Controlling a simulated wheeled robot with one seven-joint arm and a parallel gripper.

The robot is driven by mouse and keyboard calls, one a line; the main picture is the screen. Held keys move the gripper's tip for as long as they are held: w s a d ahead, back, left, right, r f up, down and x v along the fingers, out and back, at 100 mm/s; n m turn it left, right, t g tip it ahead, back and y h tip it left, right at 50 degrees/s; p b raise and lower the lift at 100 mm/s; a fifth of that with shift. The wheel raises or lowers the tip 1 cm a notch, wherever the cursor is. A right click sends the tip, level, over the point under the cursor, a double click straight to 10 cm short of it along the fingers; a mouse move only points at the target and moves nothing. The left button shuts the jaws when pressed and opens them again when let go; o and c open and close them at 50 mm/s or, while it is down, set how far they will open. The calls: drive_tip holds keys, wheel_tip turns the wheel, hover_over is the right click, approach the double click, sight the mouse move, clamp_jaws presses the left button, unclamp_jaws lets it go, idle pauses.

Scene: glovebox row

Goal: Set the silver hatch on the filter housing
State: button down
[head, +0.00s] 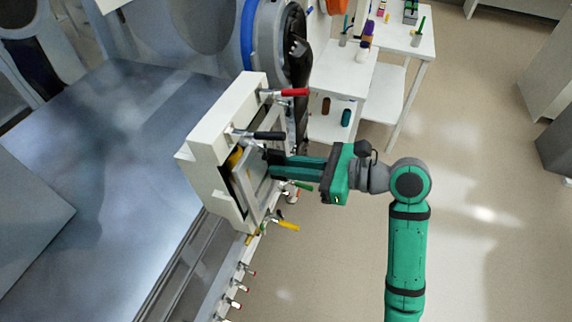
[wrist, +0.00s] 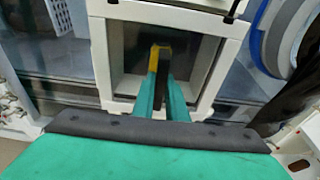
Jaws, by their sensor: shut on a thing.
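The filter housing (head: 212,133) is a thick white square frame on the side of the blue-grey cabinet in the head view. The silver hatch (head: 262,190) is a pale grey framed panel at its open face, slightly tilted to it; I cannot tell whether it is seated. My gripper (head: 273,163) reaches in from the right and is shut on the hatch, at its handle. In the wrist view, my gripper (wrist: 162,82) closes on a black and yellow bar in front of a dark square, with the white housing (wrist: 225,50) around it. The fingers hide part of the hatch.
Toggle clamps with red (head: 294,92), black (head: 269,135), green (head: 303,186) and yellow (head: 288,225) handles stick out around the housing. A white shelf table (head: 345,75) with bottles stands behind. The floor (head: 480,220) to the right is clear.

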drive_tip(key=shift+r+x, duration=0.1)
drive_tip(key=shift+x, duration=0.5)
drive_tip(key=shift+r+x, duration=0.15)
drive_tip(key=shift+x, duration=0.5)
idle(1.2)
drive_tip(key=c, duration=1.8)
unclamp_jaws()
drive_tip(key=shift+o, duration=0.6)
drive_tip(key=shift+s, duration=0.1)
drive_tip(key=shift+d, duration=0.1)
drive_tip(key=v, duration=1)
drive_tip(key=shift+s+d, duration=0.2)
drive_tip(key=shift+d, duration=0.1)
